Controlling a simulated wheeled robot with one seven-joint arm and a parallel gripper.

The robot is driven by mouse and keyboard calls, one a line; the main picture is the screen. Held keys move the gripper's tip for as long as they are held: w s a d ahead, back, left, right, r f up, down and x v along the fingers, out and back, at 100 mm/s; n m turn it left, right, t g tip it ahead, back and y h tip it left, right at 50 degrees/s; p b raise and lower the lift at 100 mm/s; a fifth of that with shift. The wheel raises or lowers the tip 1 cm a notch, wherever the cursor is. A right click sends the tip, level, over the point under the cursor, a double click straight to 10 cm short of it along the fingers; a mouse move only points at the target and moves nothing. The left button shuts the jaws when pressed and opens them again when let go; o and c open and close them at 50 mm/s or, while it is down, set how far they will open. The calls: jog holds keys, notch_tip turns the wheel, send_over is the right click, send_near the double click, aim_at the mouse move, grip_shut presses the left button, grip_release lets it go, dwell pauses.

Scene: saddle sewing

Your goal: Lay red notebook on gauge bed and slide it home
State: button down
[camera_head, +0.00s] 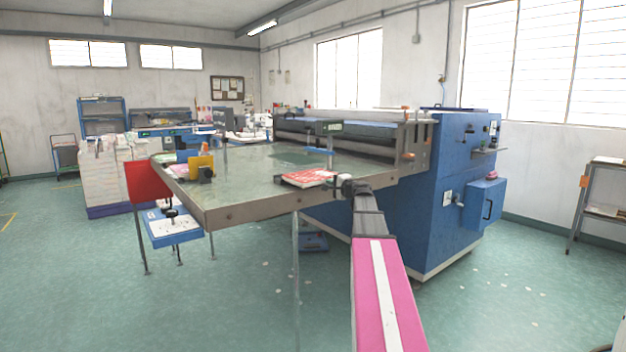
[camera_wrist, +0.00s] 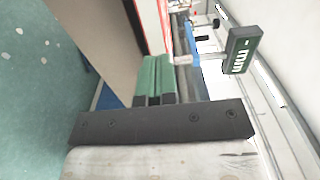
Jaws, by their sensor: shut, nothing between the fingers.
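A red notebook (camera_head: 307,178) with pale markings lies flat near the front right edge of the grey metal table. My gripper (camera_head: 347,186) is at the notebook's right end, low by the table edge; the head view does not show whether they touch. In the wrist view the green-padded fingers (camera_wrist: 155,66) are together and hold nothing, with a narrow red strip (camera_wrist: 164,20) beyond them. I cannot make out the gauge bed's outline.
The table top (camera_head: 235,175) is mostly clear in the middle. A yellow block (camera_head: 201,166) and other small items sit at its left end. A large blue machine (camera_head: 455,190) with rollers stands behind and right. A red panel (camera_head: 148,181) hangs at the table's left.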

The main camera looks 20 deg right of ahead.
aim_at(321, 178)
jog(key=shift+x, duration=3.35)
jog(key=shift+s, duration=0.1)
jog(key=v, duration=0.6)
dwell(0.5)
jog(key=shift+f, duration=0.1)
jog(key=s+a+f+n+g, duration=0.4)
jog(key=s+a+f, duration=0.2)
jog(key=a+f, duration=0.45)
jog(key=s+a+f+n+g, duration=0.3)
jog(key=s+a+f+g, duration=0.3)
jog(key=f, duration=0.7)
jog(key=s+a+f+n+g+h, duration=0.3)
jog(key=s+f, duration=0.6)
jog(key=s, duration=0.2)
jog(key=s+a+f+n+g+h, duration=0.3)
jog(key=s+f, duration=0.5)
jog(key=s, duration=0.3)
jog(key=shift+s+a+f+n+g, duration=0.2)
jog(key=shift+a+f+n+g, duration=0.2)
jog(key=shift+n+g, duration=0.1)
